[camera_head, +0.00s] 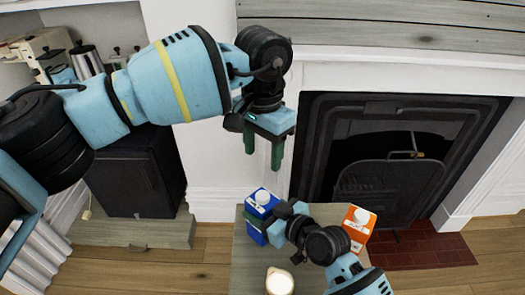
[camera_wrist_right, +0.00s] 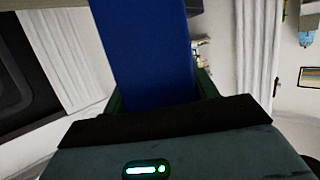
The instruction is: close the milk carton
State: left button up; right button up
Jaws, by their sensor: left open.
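In the right wrist view the blue carton (camera_wrist_right: 152,50) fills the gap between the fingers. The lower part of the carton is partly hidden by my right gripper. My left gripper (camera_head: 263,153) is open and empty, pointing down, above and behind the blue carton in the picture.
An orange carton (camera_head: 357,237) with a white cap stands at the table's right, behind my right arm. The grey wooden table (camera_head: 246,272) is small. A dark fireplace (camera_head: 390,150) stands behind.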

jog(key=o, duration=0.5)
jog(key=shift+d, duration=0.1)
jog(key=v, duration=0.7)
jog(key=shift+s+d+r, duration=0.15)
jog(key=shift+s+d, duration=0.05)
jog(key=shift+s, duration=0.1)
